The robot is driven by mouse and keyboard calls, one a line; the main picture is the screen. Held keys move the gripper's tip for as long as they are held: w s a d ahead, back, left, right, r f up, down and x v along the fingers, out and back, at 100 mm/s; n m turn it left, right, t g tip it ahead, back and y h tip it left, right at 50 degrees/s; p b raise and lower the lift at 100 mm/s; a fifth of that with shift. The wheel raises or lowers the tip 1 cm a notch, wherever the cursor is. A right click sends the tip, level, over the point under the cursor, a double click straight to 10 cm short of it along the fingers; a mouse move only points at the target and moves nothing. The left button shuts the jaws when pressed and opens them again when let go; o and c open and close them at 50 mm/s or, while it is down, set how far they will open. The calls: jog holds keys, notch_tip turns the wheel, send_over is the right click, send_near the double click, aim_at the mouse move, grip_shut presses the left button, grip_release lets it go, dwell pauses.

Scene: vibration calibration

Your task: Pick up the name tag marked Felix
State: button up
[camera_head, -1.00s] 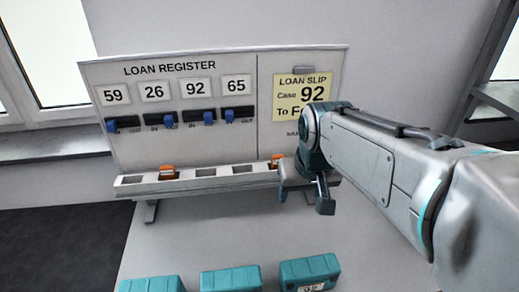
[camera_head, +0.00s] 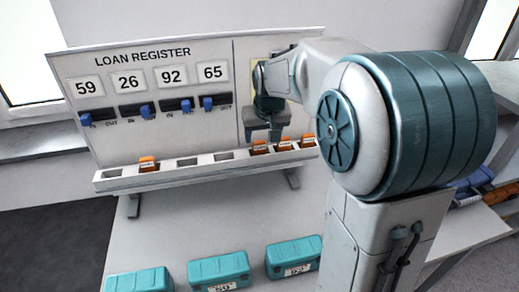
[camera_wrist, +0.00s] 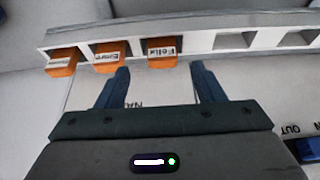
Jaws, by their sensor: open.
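The orange name tag marked Felix (camera_wrist: 162,53) sits in a slot of the white rail and shows between my fingers in the wrist view, a little beyond their tips. In the head view it appears to be the leftmost orange tag (camera_head: 260,147) of the three at the rail's right end. My gripper (camera_head: 263,138) is open, with its fingers pointing down just above that tag. In the wrist view my gripper (camera_wrist: 161,75) has its two fingers apart, with nothing held. The Felix tag is apart from the right finger; contact with the left cannot be told.
Two more orange tags (camera_wrist: 110,55) (camera_wrist: 62,61) stand beside Felix. Another tag (camera_head: 148,164) is farther left on the rail (camera_head: 115,183), among empty slots. The loan register board (camera_head: 120,75) rises behind. Teal cases (camera_head: 218,270) lie on the table (camera_head: 190,225) in front.

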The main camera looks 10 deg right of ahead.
aim_at(260, 142)
jog(key=shift+w+p+x, duration=0.15)
jog(key=shift+p+x, duration=0.2)
jog(key=shift+x, duration=1.05)
jog(key=shift+w+p+x, duration=0.2)
jog(key=shift+p+x, duration=0.1)
jog(key=shift+x, duration=1.15)
jog(key=shift+a+r, duration=0.15)
jog(key=c, duration=1.1)
